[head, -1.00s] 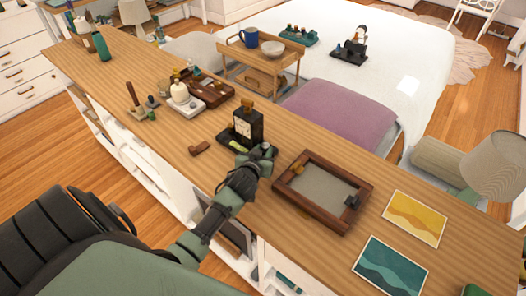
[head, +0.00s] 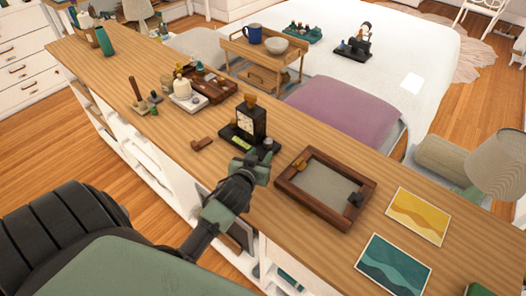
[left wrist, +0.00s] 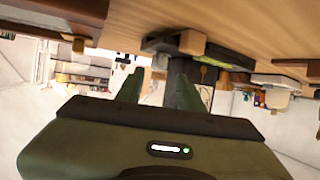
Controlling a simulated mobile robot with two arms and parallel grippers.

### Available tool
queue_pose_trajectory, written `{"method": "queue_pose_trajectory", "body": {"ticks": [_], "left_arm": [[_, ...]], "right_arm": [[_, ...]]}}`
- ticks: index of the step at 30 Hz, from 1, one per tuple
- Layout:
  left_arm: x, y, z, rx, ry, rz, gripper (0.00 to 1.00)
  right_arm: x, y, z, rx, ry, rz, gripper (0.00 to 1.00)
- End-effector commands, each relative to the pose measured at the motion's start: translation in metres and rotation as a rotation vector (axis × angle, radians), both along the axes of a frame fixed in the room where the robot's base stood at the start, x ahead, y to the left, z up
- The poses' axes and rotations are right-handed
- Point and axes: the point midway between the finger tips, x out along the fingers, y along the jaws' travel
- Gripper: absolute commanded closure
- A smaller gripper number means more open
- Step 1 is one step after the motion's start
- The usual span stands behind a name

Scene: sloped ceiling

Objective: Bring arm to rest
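My left gripper (head: 259,168) is over the front part of the long wooden counter (head: 330,146), between a small black clock stand and a wooden-framed tray. In the left wrist view its two green fingers (left wrist: 157,90) stand apart with a gap between them, and I see nothing held. The arm reaches up from the bottom of the head view, over the counter's front edge. My right gripper is not in view.
The black clock stand (head: 246,124) is just beyond the gripper. The framed tray (head: 282,190) is close on its right. A small brown block (head: 202,143) lies to the left. Yellow (head: 418,216) and teal (head: 393,265) pictures lie farther right. Open floor shows at left.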

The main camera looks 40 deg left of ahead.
Motion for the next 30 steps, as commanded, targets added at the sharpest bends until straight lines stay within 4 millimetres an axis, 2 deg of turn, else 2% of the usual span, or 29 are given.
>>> {"method": "queue_pose_trajectory", "body": {"ticks": [4,19,22,26,30], "left_arm": [[-0.006,-0.002,0.002,0.000,0.000,0.001,0.62],[-0.006,-0.002,0.003,0.000,0.001,0.000,0.62],[-0.011,-0.005,0.001,0.001,0.022,-0.002,0.62],[-0.040,-0.023,-0.010,-0.002,0.144,-0.020,0.62],[-0.096,-0.059,-0.025,-0.009,0.366,-0.090,0.62]], "right_arm": [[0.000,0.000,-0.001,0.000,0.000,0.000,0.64],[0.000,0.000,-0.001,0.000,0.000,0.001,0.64],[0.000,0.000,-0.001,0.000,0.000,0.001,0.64],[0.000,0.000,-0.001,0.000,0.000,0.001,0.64],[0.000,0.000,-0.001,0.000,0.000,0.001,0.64]]}}
